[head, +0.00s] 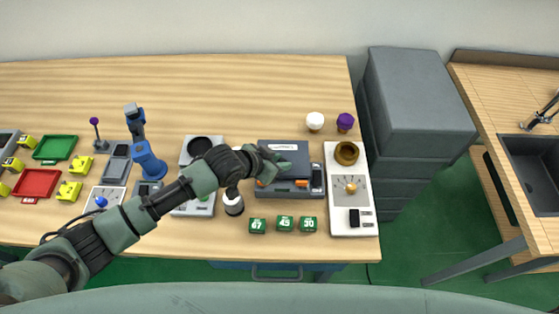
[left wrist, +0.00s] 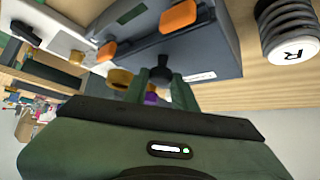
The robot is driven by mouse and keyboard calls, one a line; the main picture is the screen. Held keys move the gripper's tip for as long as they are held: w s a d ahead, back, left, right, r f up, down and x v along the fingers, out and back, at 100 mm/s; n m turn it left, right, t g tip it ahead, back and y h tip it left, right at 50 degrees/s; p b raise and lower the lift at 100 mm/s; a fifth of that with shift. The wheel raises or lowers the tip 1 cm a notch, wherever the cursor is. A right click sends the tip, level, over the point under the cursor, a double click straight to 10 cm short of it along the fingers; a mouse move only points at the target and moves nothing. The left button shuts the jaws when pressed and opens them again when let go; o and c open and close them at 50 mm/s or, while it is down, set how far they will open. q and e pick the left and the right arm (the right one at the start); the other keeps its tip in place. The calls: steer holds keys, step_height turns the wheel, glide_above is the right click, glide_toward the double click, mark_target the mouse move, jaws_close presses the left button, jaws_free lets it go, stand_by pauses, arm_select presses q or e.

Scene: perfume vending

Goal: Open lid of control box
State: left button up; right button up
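The control box (head: 290,188) is a dark grey case with orange latches on its front and a pale label on its lid (head: 292,158). My left gripper (head: 272,164) is over the left part of the box and hides some of the lid. In the left wrist view the grey box (left wrist: 212,55) fills the upper middle, with two orange latches (left wrist: 180,16). The green fingers of my left gripper (left wrist: 160,88) stand apart near its label edge. A dark knob-like shape shows between them; I cannot tell whether they touch it. My right gripper is not in view.
Right of the box is a white panel (head: 351,220) with a brass bowl and dial. Several green numbered blocks (head: 285,223) lie in front. A white-topped cylinder (head: 233,203) stands left, near my arm. A white-topped item (head: 315,121) and a purple-topped one (head: 345,121) stand behind.

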arm_select(q)
jaws_close()
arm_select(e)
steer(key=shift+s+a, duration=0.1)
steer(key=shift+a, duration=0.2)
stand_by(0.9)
